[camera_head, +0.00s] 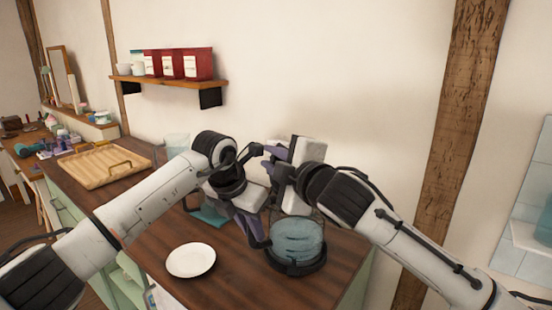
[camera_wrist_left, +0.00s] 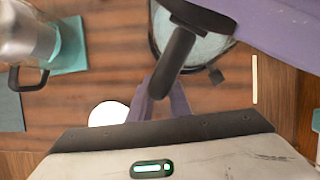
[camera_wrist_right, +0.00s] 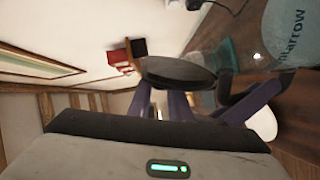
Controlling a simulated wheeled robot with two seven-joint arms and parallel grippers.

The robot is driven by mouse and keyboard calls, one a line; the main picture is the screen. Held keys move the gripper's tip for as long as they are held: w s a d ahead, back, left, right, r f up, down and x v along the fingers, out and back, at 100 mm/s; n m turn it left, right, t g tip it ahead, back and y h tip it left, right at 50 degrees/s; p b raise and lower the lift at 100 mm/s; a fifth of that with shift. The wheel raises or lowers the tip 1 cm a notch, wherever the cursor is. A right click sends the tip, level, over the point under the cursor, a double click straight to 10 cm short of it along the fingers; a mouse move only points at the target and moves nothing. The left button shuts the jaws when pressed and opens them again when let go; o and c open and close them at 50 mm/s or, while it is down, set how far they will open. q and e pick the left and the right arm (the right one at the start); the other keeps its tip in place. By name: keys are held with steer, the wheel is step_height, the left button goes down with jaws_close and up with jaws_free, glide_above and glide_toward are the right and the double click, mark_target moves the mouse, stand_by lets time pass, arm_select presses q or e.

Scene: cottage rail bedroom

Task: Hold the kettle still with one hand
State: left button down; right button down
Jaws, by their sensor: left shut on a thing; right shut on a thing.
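The kettle (camera_head: 297,240) is clear with bluish contents and stands upright on a black base at the right end of the counter. My left gripper (camera_head: 256,236) is shut on its black handle, which also shows in the left wrist view (camera_wrist_left: 178,55). The kettle body shows at the top of that view (camera_wrist_left: 200,45). My right gripper (camera_head: 276,153) is higher, left of and above the kettle, apart from it. It is shut on a dark round disc, seemingly a lid, between its purple fingers in the right wrist view (camera_wrist_right: 180,75). My arms partly hide the kettle's upper part.
A white plate (camera_head: 191,260) lies left of the kettle. A jug with a black handle (camera_wrist_left: 30,35) stands on a teal mat (camera_wrist_left: 70,45). A wooden tray (camera_head: 95,168) is at the far left. Red canisters (camera_head: 197,64) stand on a wall shelf (camera_head: 175,83).

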steer(key=shift+a+f, duration=0.1)
stand_by(0.4)
steer(key=c, duration=1.7)
jaws_free()
steer(key=shift+o, duration=0.2)
steer(key=shift+s, duration=0.1)
steer(key=v, duration=1.2)
